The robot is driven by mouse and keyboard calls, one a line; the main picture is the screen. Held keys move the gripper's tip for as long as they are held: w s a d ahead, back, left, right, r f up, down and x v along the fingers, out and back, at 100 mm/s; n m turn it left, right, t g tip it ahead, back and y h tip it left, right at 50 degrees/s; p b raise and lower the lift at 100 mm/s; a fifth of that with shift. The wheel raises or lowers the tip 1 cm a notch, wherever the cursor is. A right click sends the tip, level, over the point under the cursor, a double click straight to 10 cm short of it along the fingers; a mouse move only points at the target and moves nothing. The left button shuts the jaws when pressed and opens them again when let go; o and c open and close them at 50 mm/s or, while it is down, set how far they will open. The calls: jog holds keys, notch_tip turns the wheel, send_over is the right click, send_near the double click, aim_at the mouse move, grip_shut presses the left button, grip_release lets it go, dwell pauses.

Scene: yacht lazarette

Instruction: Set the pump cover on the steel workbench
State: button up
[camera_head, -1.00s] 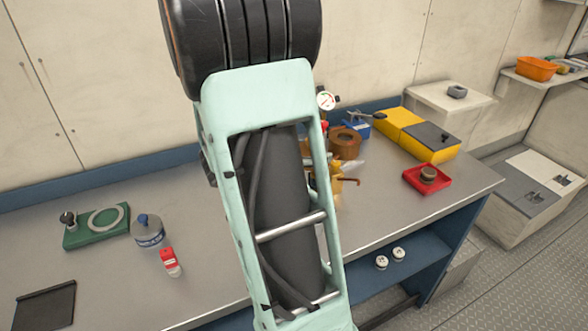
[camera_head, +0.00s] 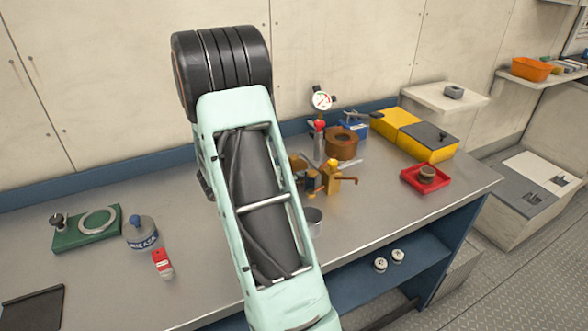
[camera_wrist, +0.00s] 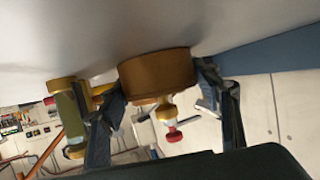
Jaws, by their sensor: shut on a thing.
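A bronze round piece, apparently the pump cover (camera_wrist: 155,75), sits between the two fingers of my gripper (camera_wrist: 160,88) in the wrist view. My gripper is shut on it. The steel workbench (camera_head: 375,205) runs across the head view, and its grey top (camera_wrist: 60,35) fills the upper part of the wrist view. The cover is close against that top; I cannot tell whether it touches. In the head view my arm hides most of my gripper, and only a bit of bronze shows beside the arm.
A brass valve (camera_head: 338,182) stands close to my gripper. Behind are a copper ring (camera_head: 342,145) and a gauge (camera_head: 321,100). A red tray (camera_head: 425,178) and yellow box (camera_head: 428,142) stand right. A bottle (camera_head: 141,232) and green board (camera_head: 87,230) are left. The front right of the bench is clear.

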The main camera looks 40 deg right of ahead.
jog(key=shift+r, duration=0.1)
jog(key=o, duration=1.4)
jog(key=shift+c, duration=0.2)
jog(key=shift+a+r, duration=0.1)
jog(key=shift+a, duration=0.1)
jog(key=p+v, duration=0.1)
jog(key=v, duration=1)
jog(key=shift+a+p, duration=0.3)
